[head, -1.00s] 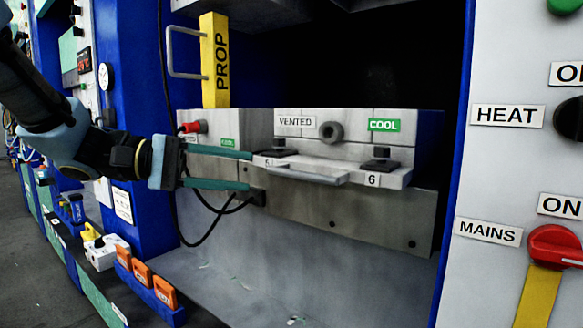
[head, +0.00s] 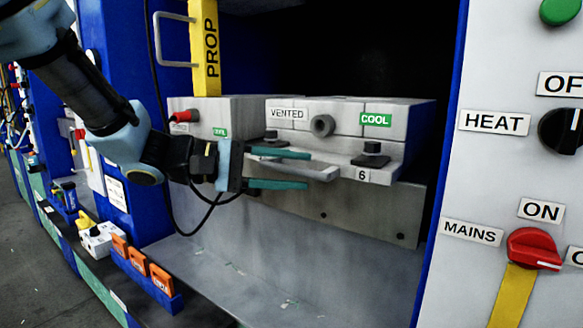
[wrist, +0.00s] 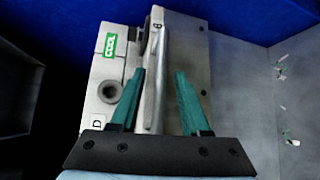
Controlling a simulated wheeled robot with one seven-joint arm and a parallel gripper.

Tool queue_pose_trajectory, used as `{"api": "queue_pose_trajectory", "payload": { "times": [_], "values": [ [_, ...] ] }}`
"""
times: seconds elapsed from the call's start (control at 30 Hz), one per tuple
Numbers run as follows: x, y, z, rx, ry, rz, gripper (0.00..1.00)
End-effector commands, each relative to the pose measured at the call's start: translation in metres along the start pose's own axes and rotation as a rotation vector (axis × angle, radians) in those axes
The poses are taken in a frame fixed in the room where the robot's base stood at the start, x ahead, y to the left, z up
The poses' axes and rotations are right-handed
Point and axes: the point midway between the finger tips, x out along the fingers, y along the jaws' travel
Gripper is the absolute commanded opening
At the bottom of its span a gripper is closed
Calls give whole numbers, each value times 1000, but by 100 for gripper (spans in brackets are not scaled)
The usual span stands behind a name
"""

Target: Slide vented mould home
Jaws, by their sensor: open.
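The vented mould (head: 345,112) is a pale grey block with a VENTED label and a green COOL label, sitting on the press's lower platen (head: 330,212). It has a round port and a front ledge marked 6, with a bar handle (head: 305,170) along the ledge. The ledge and port also show in the wrist view, with the handle (wrist: 160,75) running between my fingers. My gripper (head: 308,169) is open, its teal fingers above and below the handle and apart from each other. In the wrist view my gripper (wrist: 160,77) straddles the bar without closing on it.
A yellow PROP bar (head: 212,45) stands upright behind and left of the mould. A blue press post (head: 450,150) bounds the opening on the right. A dark cable (head: 205,222) hangs beside my gripper. Orange blocks (head: 162,280) stand in a blue holder at lower left.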

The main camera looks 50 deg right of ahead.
Motion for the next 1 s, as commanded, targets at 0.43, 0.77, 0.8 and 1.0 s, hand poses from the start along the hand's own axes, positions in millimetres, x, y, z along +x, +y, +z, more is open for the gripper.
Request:
{"api": "queue_pose_trajectory", "payload": {
  "times": [0.43, 0.77, 0.8, 1.0],
  "values": [
    [0, 0, 0, 0, 0, 0, 9],
    [0, 0, 0, 0, 0, -1, 0],
    [0, 0, 0, 0, 0, -1, 0],
    [-1, 0, 0, 0, 0, -1, 0]
  ]
}}
